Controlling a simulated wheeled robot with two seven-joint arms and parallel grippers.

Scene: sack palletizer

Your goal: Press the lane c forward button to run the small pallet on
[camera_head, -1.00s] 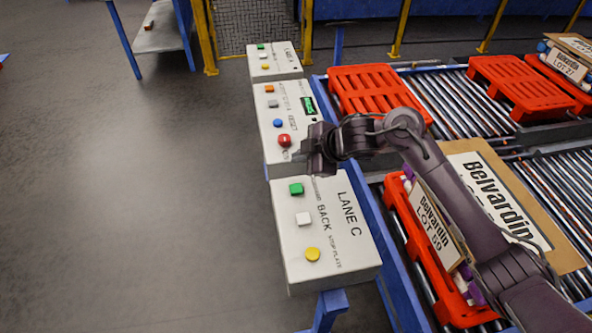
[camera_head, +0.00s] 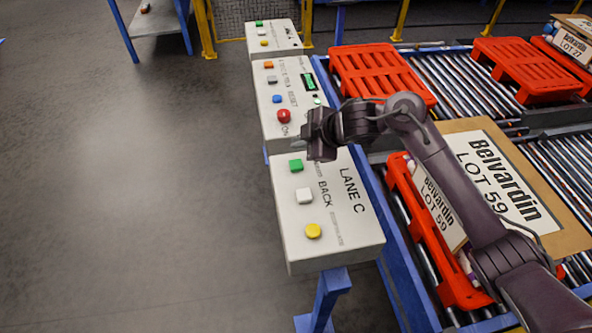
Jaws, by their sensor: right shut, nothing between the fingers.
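The Lane C control box (camera_head: 325,250) is a pale grey panel on a blue stand at the centre. Its green button (camera_head: 295,166) is at the far end, the white button (camera_head: 304,196) in the middle and the yellow button (camera_head: 313,230) nearest. My right gripper (camera_head: 303,141) is shut and empty, just beyond the green button in the picture. I cannot tell its height above the panel. My left gripper is out of view.
A second control box (camera_head: 268,120) with a red mushroom button (camera_head: 284,116) stands just beyond, and a third box (camera_head: 283,46) behind it. The floor (camera_head: 130,200) at left is clear.

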